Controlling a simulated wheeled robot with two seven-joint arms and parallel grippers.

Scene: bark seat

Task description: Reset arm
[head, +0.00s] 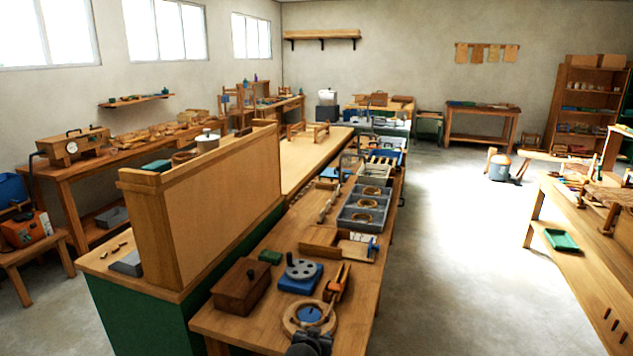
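The dark end of my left gripper (309,340) just shows at the bottom edge of the head view. It is in front of a round wooden ring with a blue centre (310,315) on the near end of the long wooden bench (240,322). Its fingers are too small and dark to tell whether they are open or shut, or whether they touch the ring. My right gripper is not in view.
A wooden box (241,286), a grey wheel on a blue base (300,276) and an orange-and-black tool (338,283) crowd the near bench. Grey trays (362,216) stand farther back. A tall wooden panel (215,205) rises at left. The floor (460,240) right of the bench is clear.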

